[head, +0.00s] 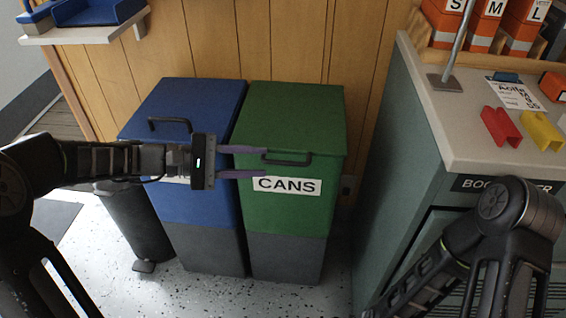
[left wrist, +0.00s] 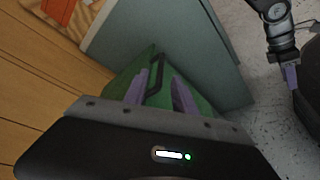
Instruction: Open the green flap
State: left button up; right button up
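The green flap (head: 297,120) is the lid of the right-hand bin, labelled CANS, and it is closed. A dark bar handle (head: 288,161) sits at its front edge; it also shows in the left wrist view (left wrist: 155,76). My left gripper (head: 265,162) is open, its purple fingers pointing right at the handle's left end. In the left wrist view the handle shows between the two fingers, which are apart from each other; I cannot tell whether they touch it. My right gripper (left wrist: 290,76) shows small in the left wrist view, away from the bin.
A blue-lidded bin (head: 195,105) stands beside the green one, behind my left gripper. A grey-green cabinet (head: 400,170) with a pale worktop stands at the right. A wooden wall (head: 225,40) is behind the bins. Speckled floor (head: 205,285) shows in front.

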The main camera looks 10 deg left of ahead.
aim_at(275, 163)
pick_arm(q)
jog(key=b+x, duration=0.1)
jog(key=x, duration=0.5)
jog(key=shift+d, duration=0.25)
grip_shut()
dwell(1.2)
